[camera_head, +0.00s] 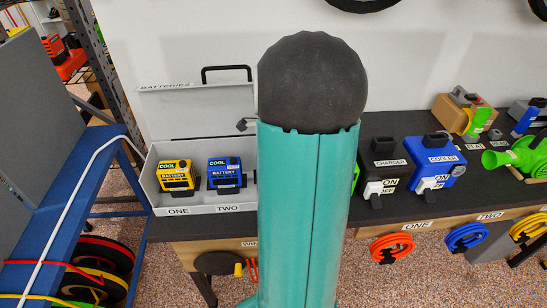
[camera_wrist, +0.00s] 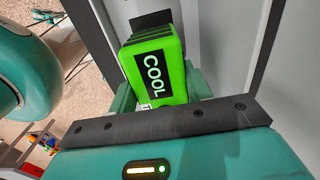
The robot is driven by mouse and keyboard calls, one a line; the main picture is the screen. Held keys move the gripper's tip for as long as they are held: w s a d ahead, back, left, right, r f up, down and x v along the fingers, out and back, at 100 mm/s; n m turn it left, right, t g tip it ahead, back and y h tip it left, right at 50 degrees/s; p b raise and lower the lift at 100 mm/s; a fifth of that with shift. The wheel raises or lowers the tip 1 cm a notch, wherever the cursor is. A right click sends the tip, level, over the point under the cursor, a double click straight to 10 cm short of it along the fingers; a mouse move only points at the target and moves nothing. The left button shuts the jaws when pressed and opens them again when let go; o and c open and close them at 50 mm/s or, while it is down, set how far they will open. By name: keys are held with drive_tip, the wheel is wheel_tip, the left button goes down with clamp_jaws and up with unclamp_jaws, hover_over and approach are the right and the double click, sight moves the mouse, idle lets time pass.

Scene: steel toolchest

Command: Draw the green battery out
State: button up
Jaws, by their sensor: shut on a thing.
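The green battery (camera_wrist: 172,78) shows in the wrist view, a bright green block with a black COOL label and a dark part at its far end. My gripper (camera_wrist: 160,92) is shut on it, with a teal finger at each side. Grey panels stand beside and behind the battery; whether it still sits in a slot, I cannot tell. In the head view my arm hides the gripper. A sliver of green shows at the arm's right edge, too little to identify.
An open grey battery case (camera_head: 208,210) holds a yellow battery (camera_head: 176,176) at ONE and a blue battery (camera_head: 224,173) at TWO. Right of my arm stand a black charger (camera_head: 386,180) and a blue cooler (camera_head: 437,178). A blue-framed rack (camera_head: 75,190) stands at left.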

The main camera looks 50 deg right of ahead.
drive_tip(key=shift+f, duration=0.6)
drive_tip(key=o, duration=1.4)
drive_tip(key=shift+f, duration=0.1)
drive_tip(key=shift+o, duration=0.2)
wheel_tip(320, 180, up, 14)
